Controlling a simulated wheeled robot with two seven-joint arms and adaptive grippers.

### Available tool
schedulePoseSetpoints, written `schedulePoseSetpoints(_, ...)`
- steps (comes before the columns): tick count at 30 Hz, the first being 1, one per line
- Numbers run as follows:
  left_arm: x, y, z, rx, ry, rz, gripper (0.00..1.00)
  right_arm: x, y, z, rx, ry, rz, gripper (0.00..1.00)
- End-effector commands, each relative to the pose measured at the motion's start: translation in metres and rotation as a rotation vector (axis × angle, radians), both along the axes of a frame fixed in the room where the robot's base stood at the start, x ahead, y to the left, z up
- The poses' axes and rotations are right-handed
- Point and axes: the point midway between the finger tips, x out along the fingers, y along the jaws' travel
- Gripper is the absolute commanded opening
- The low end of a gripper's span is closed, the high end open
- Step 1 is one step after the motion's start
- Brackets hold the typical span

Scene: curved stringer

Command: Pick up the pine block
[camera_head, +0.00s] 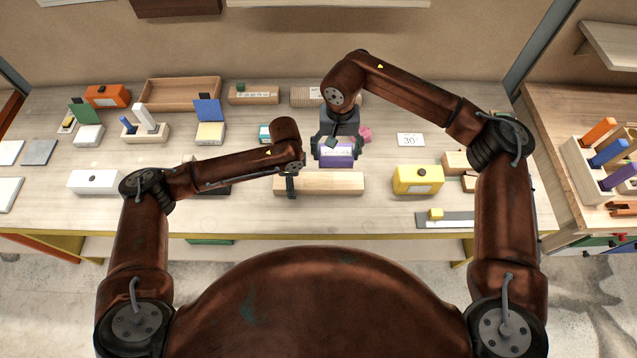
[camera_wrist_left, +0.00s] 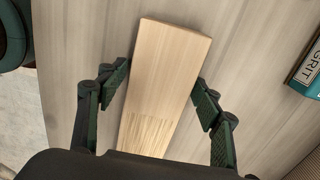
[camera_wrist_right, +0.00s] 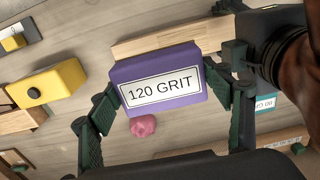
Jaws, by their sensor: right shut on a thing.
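The pine block (camera_head: 335,184) is a long pale wooden bar lying flat near the front middle of the table. My left gripper (camera_head: 291,186) is over its left part. In the left wrist view the pine block (camera_wrist_left: 165,75) lies between the two spread fingers (camera_wrist_left: 161,92), close to both; I cannot tell whether either touches. My right gripper (camera_head: 337,150) is shut on a purple block labelled 120 GRIT (camera_wrist_right: 163,86), just behind the pine block. The pine block (camera_wrist_right: 180,38) also shows beyond the purple block in the right wrist view, partly hidden.
A yellow block with a dark knob (camera_head: 418,180) stands to the right, and a white box (camera_head: 95,181) to the left. A pink lump (camera_head: 365,134) lies near my right gripper. A card marked 30 (camera_head: 410,140) lies farther right. Several blocks and a wooden tray (camera_head: 180,93) line the back.

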Motion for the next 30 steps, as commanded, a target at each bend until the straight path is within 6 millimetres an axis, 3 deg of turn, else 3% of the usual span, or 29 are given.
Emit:
schedulePoseSetpoints(21,0.0004,0.0001,0.0006,0.000,-0.001,0.001,0.09,0.0001,0.0001,0.0003,0.000,0.000,0.000,0.53)
schedulePoseSetpoints(30,0.0015,-0.0008,0.0063,-0.003,-0.004,0.000,0.08,0.0001,0.0001,0.0004,0.000,0.000,0.000,0.53)
